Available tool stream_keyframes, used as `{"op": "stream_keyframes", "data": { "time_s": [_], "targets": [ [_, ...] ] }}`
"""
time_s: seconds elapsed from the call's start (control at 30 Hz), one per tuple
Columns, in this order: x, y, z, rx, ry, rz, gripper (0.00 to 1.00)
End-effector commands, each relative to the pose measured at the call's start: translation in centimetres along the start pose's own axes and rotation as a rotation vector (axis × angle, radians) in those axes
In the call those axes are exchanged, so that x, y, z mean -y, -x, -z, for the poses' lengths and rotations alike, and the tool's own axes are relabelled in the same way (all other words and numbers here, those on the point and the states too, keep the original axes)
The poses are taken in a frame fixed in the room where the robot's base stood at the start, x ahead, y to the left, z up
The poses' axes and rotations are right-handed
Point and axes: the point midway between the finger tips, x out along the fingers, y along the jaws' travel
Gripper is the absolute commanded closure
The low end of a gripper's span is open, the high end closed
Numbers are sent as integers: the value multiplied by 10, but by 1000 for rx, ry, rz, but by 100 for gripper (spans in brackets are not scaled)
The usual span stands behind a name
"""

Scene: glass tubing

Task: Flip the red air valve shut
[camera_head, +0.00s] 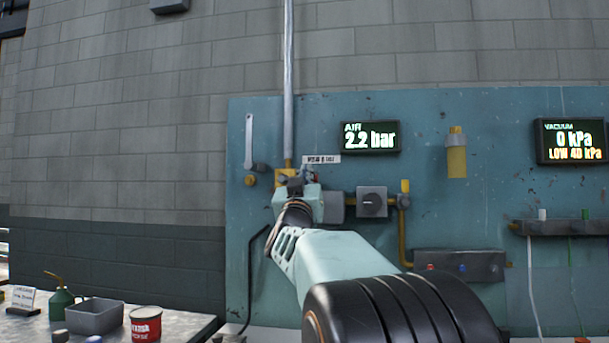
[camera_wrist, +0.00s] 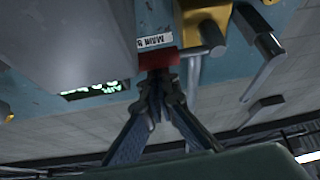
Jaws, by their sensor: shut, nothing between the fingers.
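The red air valve handle (camera_wrist: 160,60) shows in the wrist view as a short red piece just beyond my fingertips, below a white label (camera_wrist: 155,42). My gripper (camera_wrist: 160,82) is shut and empty, its tips at the red piece; I cannot tell whether they touch it. A yellow valve body (camera_wrist: 205,20) is to the right of the red piece. The air display (camera_head: 370,136) reads 2.2 bar.
A grey box with a knob (camera_head: 372,202) is right of my gripper. A vacuum display (camera_head: 571,141) is far right. A bench (camera_head: 185,325) with a grey tray (camera_head: 95,316) and red can (camera_head: 146,323) is lower left.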

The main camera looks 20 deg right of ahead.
Motion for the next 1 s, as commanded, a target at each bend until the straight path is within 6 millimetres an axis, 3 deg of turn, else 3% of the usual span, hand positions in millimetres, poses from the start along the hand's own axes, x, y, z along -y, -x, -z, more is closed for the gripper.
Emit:
{"op": "stream_keyframes", "data": {
  "time_s": [0.77,1.0],
  "targets": [
    [1,3,-6,3,3,4,100],
    [-6,-6,8,1,3,3,100]
  ]
}}
